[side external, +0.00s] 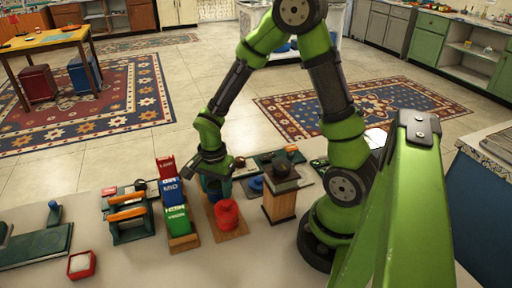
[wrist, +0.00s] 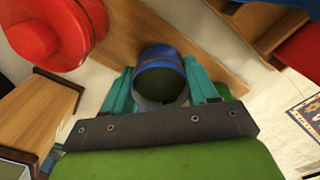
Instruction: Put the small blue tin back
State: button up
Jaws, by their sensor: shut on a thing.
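The small blue tin (wrist: 162,72) shows between the two teal fingers of my gripper (wrist: 160,92) in the wrist view. The fingers are shut on its sides, and its round dark green end faces the camera. A wooden board (wrist: 125,25) lies beyond the tin. In the side view my gripper (side external: 214,187) points down over the far end of this board (side external: 233,234), behind a round red thing (side external: 227,213). The arm and fingers mostly hide the tin there. I cannot tell whether the tin touches the board.
Left of the board, a wooden rack (side external: 186,243) holds red, blue and green boxes (side external: 177,220). To the right stands a wooden box with a dark top (side external: 280,205). A green stand with orange-brown bars (side external: 128,215) and a small red dish (side external: 81,265) are farther left.

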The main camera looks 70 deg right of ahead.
jog(key=shift+f, duration=0.1)
jog(key=o, duration=1.2)
jog(key=shift+c, duration=0.2)
notch_tip(320, 180, up, 12)
jog(key=s+a+r+n+t+y, duration=0.1)
jog(key=s+a+r+n+t, duration=0.1)
jog(key=n, duration=0.5)
jog(key=s+a+r+n+t+y, duration=0.1)
jog(key=s+a+r+n+t, duration=0.2)
jog(key=r, duration=0.6)
jog(key=shift+s+n+t, duration=1.1)
jog(key=shift+s+n, duration=0.7)
jog(key=shift+n, duration=0.2)
